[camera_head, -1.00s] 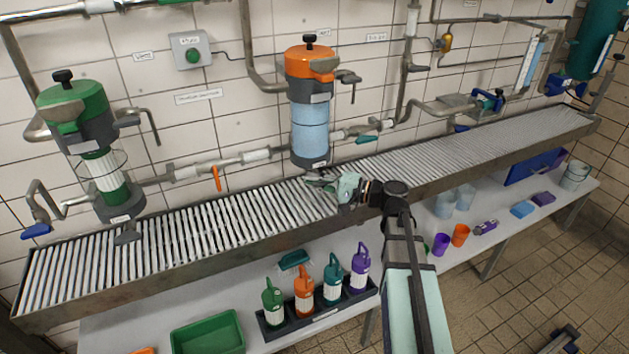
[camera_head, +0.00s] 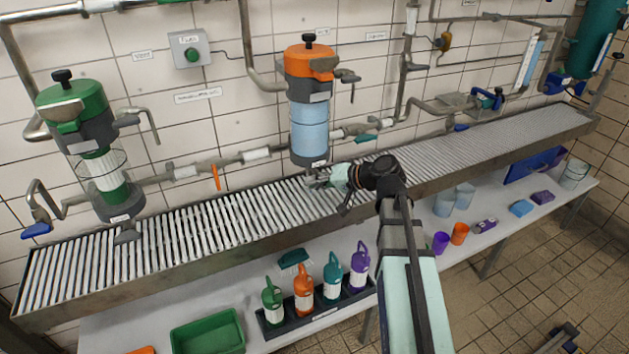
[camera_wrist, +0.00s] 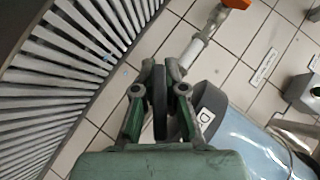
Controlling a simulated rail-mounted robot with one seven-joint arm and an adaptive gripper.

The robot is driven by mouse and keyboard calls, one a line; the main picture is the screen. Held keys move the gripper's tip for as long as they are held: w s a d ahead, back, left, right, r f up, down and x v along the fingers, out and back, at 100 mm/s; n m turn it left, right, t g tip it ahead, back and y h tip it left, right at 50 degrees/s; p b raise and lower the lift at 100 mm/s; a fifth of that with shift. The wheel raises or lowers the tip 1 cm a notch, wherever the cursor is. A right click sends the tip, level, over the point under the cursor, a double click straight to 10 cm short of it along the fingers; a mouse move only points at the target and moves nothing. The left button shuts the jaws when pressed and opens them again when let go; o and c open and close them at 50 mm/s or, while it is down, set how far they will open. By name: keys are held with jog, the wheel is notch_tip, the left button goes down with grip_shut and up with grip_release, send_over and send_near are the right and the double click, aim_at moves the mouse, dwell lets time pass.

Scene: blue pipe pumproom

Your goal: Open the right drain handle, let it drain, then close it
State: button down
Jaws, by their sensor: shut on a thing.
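The right filter housing has an orange top (camera_head: 311,62), a pale blue clear body (camera_head: 310,125) and a dark base, and stands on the wall above the grating. My gripper (camera_head: 314,182) is just below that base, reaching in from the right. In the wrist view, my gripper (camera_wrist: 164,72) is shut on a dark grey drain handle (camera_wrist: 160,100) beside the grey base (camera_wrist: 206,102), which bears a partly seen label. In the head view the handle is mostly hidden by my gripper, and its angle cannot be told. No flowing water can be made out.
The green-topped left housing (camera_head: 78,112) has its own drain handle (camera_head: 127,236) low over the grating (camera_head: 200,228). An orange valve lever (camera_head: 215,177) hangs between the housings. Several spray bottles stand in a dark tray (camera_head: 322,317) on the shelf below.

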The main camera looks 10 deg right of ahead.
jog(key=n+h, duration=0.1)
jog(key=n+h+p, duration=0.1)
jog(key=h, duration=0.1)
jog(key=n+h, duration=0.1)
jog(key=shift+d+f+h, duration=0.2)
jog(key=shift+d+h, duration=0.1)
jog(key=shift+h, duration=0.1)
jog(key=shift+w+d+f+n+t+h+p, duration=0.1)
jog(key=shift+d+n+t+h+p, duration=0.2)
jog(key=shift+h, duration=0.45)
jog(key=shift+w+d+n+t+h+p, duration=0.1)
jog(key=shift+n+t+h+p, duration=0.15)
jog(key=shift+n+h, duration=0.4)
jog(key=shift+h, duration=0.3)
jog(key=c, duration=1.5)
grip_release()
jog(key=shift+s, duration=0.1)
jog(key=v, duration=1.1)
jog(key=shift+s+d+r, duration=0.15)
jog(key=shift+r, duration=0.25)
